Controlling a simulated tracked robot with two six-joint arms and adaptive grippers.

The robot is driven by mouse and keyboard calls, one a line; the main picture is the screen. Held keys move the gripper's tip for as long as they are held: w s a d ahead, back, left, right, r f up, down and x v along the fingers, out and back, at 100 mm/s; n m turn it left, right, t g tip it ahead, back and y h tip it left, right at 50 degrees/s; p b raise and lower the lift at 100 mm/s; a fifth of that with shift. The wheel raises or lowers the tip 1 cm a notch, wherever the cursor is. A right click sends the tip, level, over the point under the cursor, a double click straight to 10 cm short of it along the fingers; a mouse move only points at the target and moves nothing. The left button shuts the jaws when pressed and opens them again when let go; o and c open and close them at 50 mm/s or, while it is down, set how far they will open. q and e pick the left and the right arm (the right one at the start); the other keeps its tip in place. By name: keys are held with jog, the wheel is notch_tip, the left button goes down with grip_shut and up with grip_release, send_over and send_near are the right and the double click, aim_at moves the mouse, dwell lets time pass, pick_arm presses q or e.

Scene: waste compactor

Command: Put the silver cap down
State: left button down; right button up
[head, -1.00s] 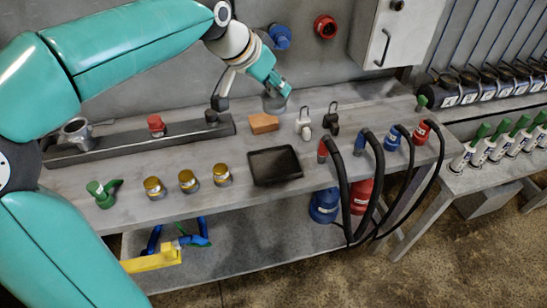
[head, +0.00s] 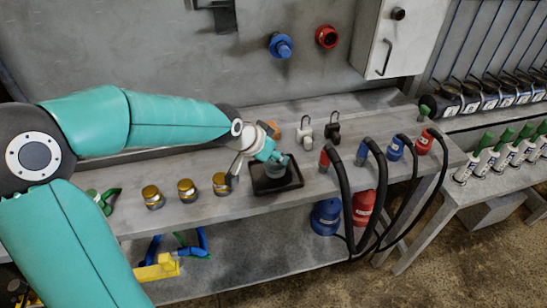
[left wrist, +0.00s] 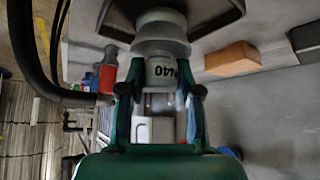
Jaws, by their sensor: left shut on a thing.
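The silver cap (head: 277,170) is in my left gripper (head: 270,158), over the black square tray (head: 262,191) on the workbench. In the left wrist view the cap (left wrist: 161,72) sits between the two fingers of the left gripper (left wrist: 161,92), with a dark marking ending in "40" on its side. The tray (left wrist: 213,15) lies just beyond it there. I cannot tell whether the cap touches the tray floor. My right gripper is not in view.
Several gold caps (head: 187,190) stand left of the tray. An orange block (head: 271,129) and a white padlock (head: 305,133) are behind it. Black hoses (head: 342,195) with red and blue ends hang over the bench edge at the right.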

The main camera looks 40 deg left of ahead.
pick_arm(q)
jog(key=shift+f, duration=0.6)
jog(key=c, duration=0.8)
grip_release()
jog(key=shift+f, duration=0.1)
jog(key=shift+s+r, duration=0.2)
jog(key=shift+r, duration=0.25)
jog(key=v, duration=1.1)
jog(key=shift+s+r, duration=0.1)
